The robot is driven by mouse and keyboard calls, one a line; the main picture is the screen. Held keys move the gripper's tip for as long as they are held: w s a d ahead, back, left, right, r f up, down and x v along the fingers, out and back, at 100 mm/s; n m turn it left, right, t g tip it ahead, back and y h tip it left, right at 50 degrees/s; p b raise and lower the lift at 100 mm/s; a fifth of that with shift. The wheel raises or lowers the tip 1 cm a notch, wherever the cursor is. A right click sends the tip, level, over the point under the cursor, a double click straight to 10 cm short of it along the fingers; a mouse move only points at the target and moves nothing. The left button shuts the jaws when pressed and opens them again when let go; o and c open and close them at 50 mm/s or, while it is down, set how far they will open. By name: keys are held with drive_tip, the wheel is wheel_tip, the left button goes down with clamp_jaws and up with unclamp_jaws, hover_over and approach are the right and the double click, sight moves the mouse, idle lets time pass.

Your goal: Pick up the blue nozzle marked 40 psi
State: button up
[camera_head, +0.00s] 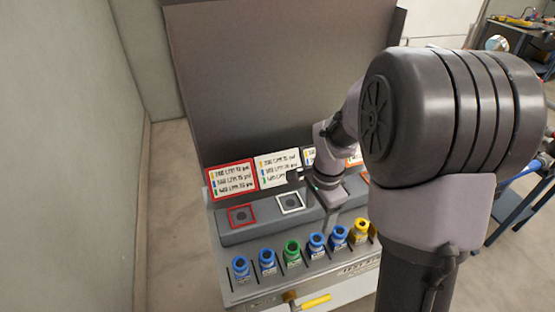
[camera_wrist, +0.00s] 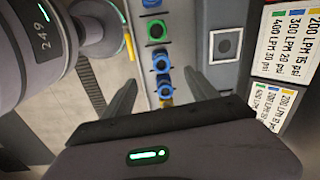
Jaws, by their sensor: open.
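A row of nozzles stands along the front of the grey bench. In the head view it runs from a blue nozzle (camera_head: 240,267) at the left through a second blue (camera_head: 267,261), a green (camera_head: 291,251), a third blue (camera_head: 317,245) and a fourth blue (camera_head: 338,237) to a yellow (camera_head: 361,231). Their markings are too small to read, so I cannot tell which is 40 psi. My gripper (camera_wrist: 160,79) is open and empty above the right part of the row. In the wrist view two blue nozzles (camera_wrist: 162,62) (camera_wrist: 165,87) show between its fingers.
A grey raised block (camera_head: 270,222) with red- and white-framed square sockets lies behind the row. Label cards (camera_head: 232,179) stand behind it, before a tall grey panel (camera_head: 270,80). A yellow handle (camera_head: 316,301) sits at the bench front. Thin dark dividers separate the nozzles.

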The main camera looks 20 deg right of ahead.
sight(317, 240)
drive_tip(key=shift+m, duration=0.5)
drive_tip(key=f+b, duration=0.1)
drive_tip(key=f, duration=0.3)
drive_tip(key=f+b, duration=0.2)
drive_tip(key=f, duration=0.3)
drive_tip(key=d+f+b, duration=0.1)
drive_tip(key=f, duration=0.4)
drive_tip(key=shift+w+d, duration=0.1)
drive_tip(key=shift+w, duration=0.1)
drive_tip(key=f+b, duration=0.1)
drive_tip(key=f, duration=0.2)
drive_tip(key=f+b, duration=0.1)
drive_tip(key=f, duration=0.1)
drive_tip(key=shift+w+d+f+b, duration=0.1)
drive_tip(key=shift+w+f+b, duration=0.15)
drive_tip(key=shift+b, duration=0.1)
drive_tip(key=shift+r, duration=0.2)
drive_tip(key=c, duration=1.4)
clamp_jaws()
drive_tip(key=shift+r, duration=0.15)
